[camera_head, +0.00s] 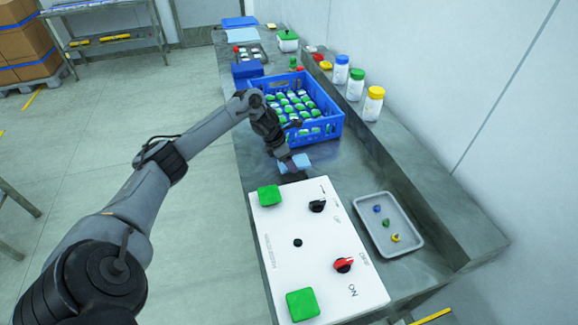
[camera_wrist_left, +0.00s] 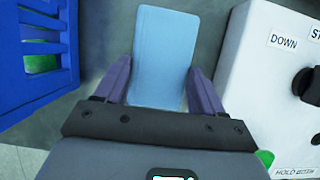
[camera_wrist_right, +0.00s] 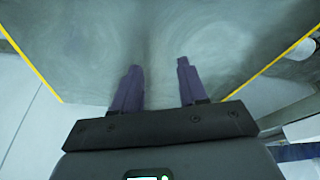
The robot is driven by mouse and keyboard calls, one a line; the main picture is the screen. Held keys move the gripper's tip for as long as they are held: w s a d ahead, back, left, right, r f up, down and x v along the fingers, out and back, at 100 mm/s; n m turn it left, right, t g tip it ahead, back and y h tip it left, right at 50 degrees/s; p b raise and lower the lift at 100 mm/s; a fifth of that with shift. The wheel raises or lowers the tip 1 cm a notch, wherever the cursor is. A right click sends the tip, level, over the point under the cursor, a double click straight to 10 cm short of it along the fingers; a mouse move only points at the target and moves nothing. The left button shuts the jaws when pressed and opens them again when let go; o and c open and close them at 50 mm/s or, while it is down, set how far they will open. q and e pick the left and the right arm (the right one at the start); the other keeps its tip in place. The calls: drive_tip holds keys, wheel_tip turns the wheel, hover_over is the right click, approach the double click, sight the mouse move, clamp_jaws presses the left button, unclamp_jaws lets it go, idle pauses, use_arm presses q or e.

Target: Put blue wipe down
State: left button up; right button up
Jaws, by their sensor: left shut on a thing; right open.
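The blue wipe (camera_head: 294,163) is a light blue folded cloth between the blue crate and the white control panel in the head view. My left gripper (camera_head: 290,165) is shut on it, low over the metal bench. In the left wrist view the wipe (camera_wrist_left: 165,50) lies flat between the two purple fingers (camera_wrist_left: 158,85). I cannot tell whether the wipe touches the bench. My right gripper (camera_wrist_right: 157,80) is open and empty in the right wrist view, over a grey surface with yellow edges. It is not in the head view.
The blue crate (camera_head: 322,130) with several green-topped items stands just behind the wipe. The white panel (camera_head: 280,225) with knobs and green buttons is just in front. A grey tray (camera_head: 370,226) with small coloured pieces is at right. Several capped jars (camera_head: 356,85) line the back ledge.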

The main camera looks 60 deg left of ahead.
use_arm(q)
drive_tip(key=shift+d+f, duration=0.1)
drive_tip(key=shift+f, duration=1.45)
drive_tip(key=o, duration=1.1)
drive_tip(key=shift+r, duration=0.1)
drive_tip(key=v, duration=1.2)
drive_tip(key=shift+p, duration=0.4)
